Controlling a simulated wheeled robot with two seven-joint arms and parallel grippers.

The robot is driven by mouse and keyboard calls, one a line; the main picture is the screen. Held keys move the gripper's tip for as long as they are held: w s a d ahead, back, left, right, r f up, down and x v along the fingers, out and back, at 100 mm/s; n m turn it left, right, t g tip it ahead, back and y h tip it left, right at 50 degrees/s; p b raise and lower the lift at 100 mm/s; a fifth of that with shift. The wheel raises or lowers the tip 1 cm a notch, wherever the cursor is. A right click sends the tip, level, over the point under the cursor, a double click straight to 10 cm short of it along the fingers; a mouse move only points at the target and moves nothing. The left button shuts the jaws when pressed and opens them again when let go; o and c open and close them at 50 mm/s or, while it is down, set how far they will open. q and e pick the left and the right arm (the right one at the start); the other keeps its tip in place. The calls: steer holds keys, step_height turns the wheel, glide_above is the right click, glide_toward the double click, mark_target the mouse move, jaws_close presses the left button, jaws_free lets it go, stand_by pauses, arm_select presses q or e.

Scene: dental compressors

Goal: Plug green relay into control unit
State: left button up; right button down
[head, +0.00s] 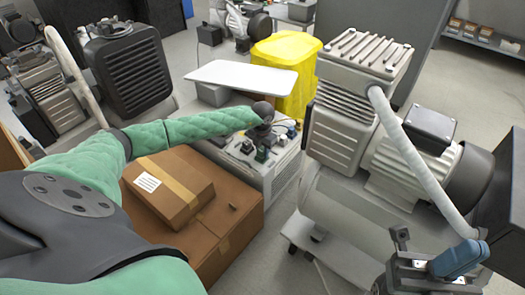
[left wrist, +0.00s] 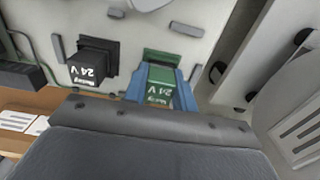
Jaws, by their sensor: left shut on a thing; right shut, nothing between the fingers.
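My left gripper (head: 262,146) is over the top of the grey control unit (head: 281,172) in the head view. In the left wrist view its blue fingers (left wrist: 160,95) are shut on the green relay (left wrist: 160,84), marked 24 V. The relay is lined up with a green socket (left wrist: 163,57) on the unit's light panel (left wrist: 125,35). I cannot tell whether the relay is seated in it. A black relay (left wrist: 92,68), also marked 24 V, sits in a black socket to the left. My right gripper (head: 455,260) is shut and empty at the lower right.
A cardboard box (head: 168,190) with a label lies on a larger carton (head: 238,222) left of the control unit. A large compressor (head: 365,150) stands to the right. A white panel (head: 240,77) and a yellow bin (head: 288,70) are behind.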

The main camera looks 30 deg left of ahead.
arm_select(q)
steer(key=shift+f, duration=0.1)
steer(key=o, duration=1)
steer(key=shift+s+f, duration=0.1)
steer(key=shift+o, duration=0.7)
steer(key=shift+d+f, duration=0.1)
steer(key=shift+d, duration=0.05)
steer(key=shift+r, duration=0.2)
steer(key=shift+r+p, duration=2.3)
steer(key=shift+r, duration=1.25)
jaws_close()
